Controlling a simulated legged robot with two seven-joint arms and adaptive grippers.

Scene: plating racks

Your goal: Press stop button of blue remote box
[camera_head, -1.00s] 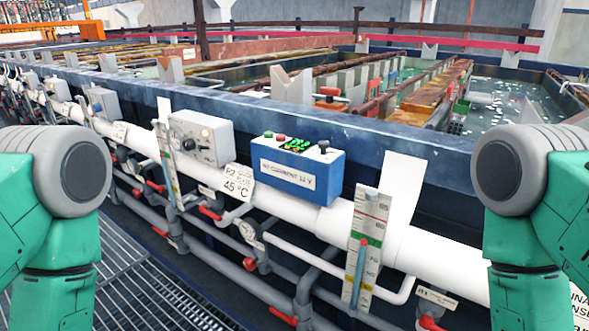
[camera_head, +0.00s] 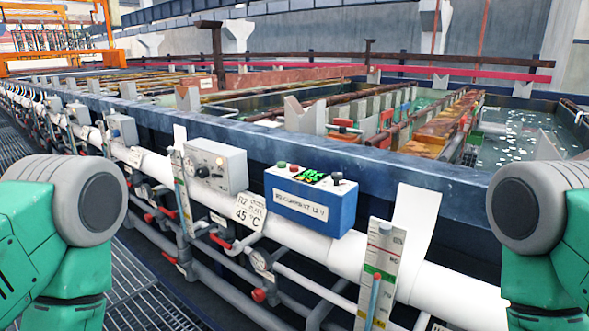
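The blue remote box (camera_head: 312,203) sits on the white pipe along the tank's front wall, near the middle of the head view. Its top carries a green button (camera_head: 282,164), a red button (camera_head: 295,169), a lit green display (camera_head: 314,176) and a black knob (camera_head: 337,177). The label on its front is blurred. Green and grey links of my two arms show at the left and right edges. Neither gripper is in view, and nothing touches the box.
A grey control box (camera_head: 215,166) stands left of the blue box. A level gauge (camera_head: 380,270) stands to its right. The long tank (camera_head: 410,165) lies behind. Pipes with red valve handles run below, and grating (camera_head: 135,290) covers the floor at lower left.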

